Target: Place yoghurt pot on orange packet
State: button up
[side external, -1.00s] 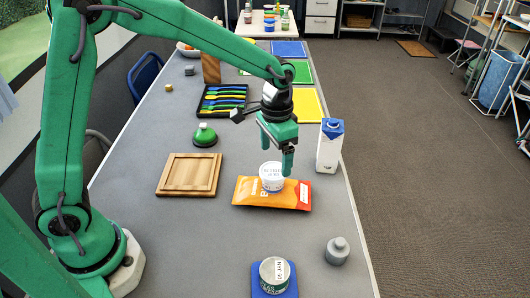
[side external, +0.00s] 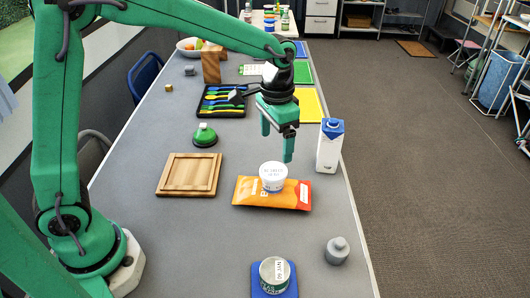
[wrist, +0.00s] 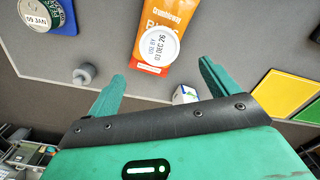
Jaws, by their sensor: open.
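The yoghurt pot (side external: 273,177), small and white with a printed lid, stands upright on the orange packet (side external: 250,192), which lies flat on the grey table. In the wrist view the pot's lid (wrist: 156,46) with its date print covers part of the packet (wrist: 168,14). My gripper (side external: 277,148) is open and empty. It is above and slightly behind the pot, apart from it. The wrist view shows the two green fingers (wrist: 160,90) spread, with nothing between them.
A milk carton (side external: 329,146) stands close right of my gripper. A wooden tray (side external: 188,175) and green-topped object (side external: 204,135) are left. A cutlery tray (side external: 222,101) is behind.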

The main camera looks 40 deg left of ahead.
jog(key=shift+r, duration=0.1)
jog(key=s+a+r+n+t, duration=0.2)
jog(key=s+a+r, duration=0.2)
jog(key=s, duration=0.6)
jog(key=s+a+r+n+t, duration=0.1)
jog(key=s+a+r+t, duration=0.2)
jog(key=s+a, duration=0.3)
jog(key=s+r, duration=0.1)
jog(key=s, duration=0.3)
jog(key=shift+a+n+t, duration=0.2)
jog(key=shift+n+t, duration=0.1)
jog(key=shift+n, duration=0.1)
